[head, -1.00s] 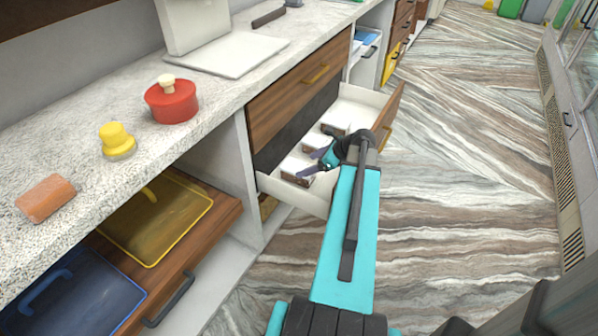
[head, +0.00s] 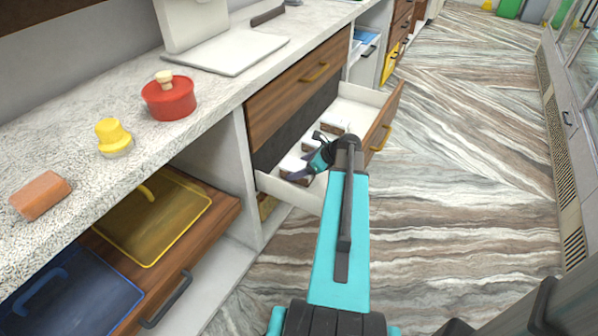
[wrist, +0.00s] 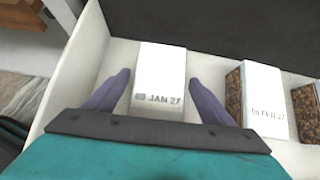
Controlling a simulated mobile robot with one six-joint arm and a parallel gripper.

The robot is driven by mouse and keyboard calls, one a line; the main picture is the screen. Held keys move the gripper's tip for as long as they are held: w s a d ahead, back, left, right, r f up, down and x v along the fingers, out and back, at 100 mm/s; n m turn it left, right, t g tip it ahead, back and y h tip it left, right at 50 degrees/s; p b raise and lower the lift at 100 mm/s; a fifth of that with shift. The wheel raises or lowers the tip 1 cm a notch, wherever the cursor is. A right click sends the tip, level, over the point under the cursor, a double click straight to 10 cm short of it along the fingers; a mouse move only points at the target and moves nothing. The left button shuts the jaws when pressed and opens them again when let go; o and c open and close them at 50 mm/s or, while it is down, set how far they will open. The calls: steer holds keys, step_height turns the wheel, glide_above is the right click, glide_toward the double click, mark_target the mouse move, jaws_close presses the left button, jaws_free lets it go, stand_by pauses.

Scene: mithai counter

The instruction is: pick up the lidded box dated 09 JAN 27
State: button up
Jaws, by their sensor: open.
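A white-lidded box (wrist: 160,70) lies in the open drawer, its printed label ending in "JAN 27"; the day digits are too blurred to read surely. In the wrist view, my gripper (wrist: 160,78) is open, with one purple finger on each side of this box. I cannot tell whether either finger touches it. In the head view, my gripper (head: 302,170) is at the near end of the drawer, partly hiding the nearest box (head: 291,163).
A second box (wrist: 257,95) with brown patterned sides and a hard-to-read label stands to the right. Another box (wrist: 307,100) is beyond it. The drawer wall (wrist: 72,70) is close on the left. The counter (head: 95,85) overhangs beside the drawer.

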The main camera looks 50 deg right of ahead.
mark_target(297, 165)
steer(key=shift+x, duration=0.75)
steer(key=shift+c, duration=0.6)
steer(key=c, duration=1.2)
steer(key=shift+c, duration=0.2)
steer(key=shift+r, duration=0.15)
step_height(297, 165, up, 10)
steer(key=shift+f+p, duration=0.1)
steer(key=shift+p, duration=0.9)
